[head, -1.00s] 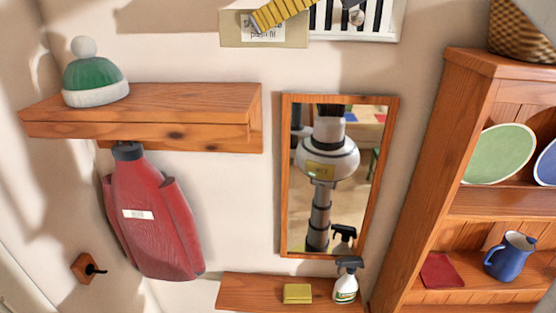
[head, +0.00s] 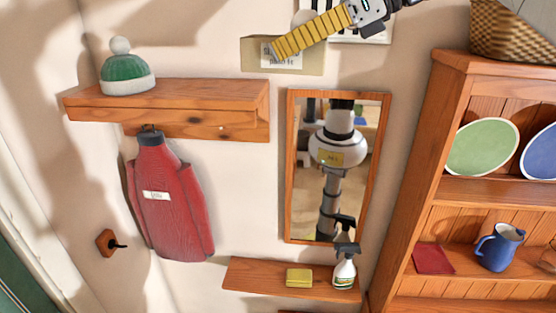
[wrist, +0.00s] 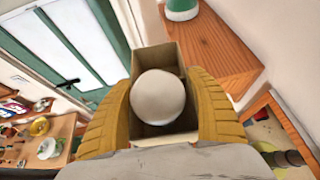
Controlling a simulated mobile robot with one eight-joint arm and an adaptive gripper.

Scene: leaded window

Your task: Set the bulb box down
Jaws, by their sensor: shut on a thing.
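The bulb box (head: 313,67) is a cream carton with a white printed label, high in the head view. My gripper (head: 284,46), with yellow ribbed fingers, is shut on it. In the wrist view the box (wrist: 153,58) is open towards the camera, with a round white bulb (wrist: 158,97) inside. My gripper's fingers (wrist: 160,85) press on both sides of it. The box is in the air, up and right of the wooden wall shelf (head: 200,97) in the head view. In the wrist view the shelf (wrist: 226,62) lies just right of the box.
A green bobble hat (head: 128,72) sits on the shelf's left part; its right part is bare. A red garment (head: 170,205) hangs below. A mirror (head: 288,170), a low shelf (head: 255,278) with a sponge and spray bottle, and a dresser (head: 425,160) stand further right.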

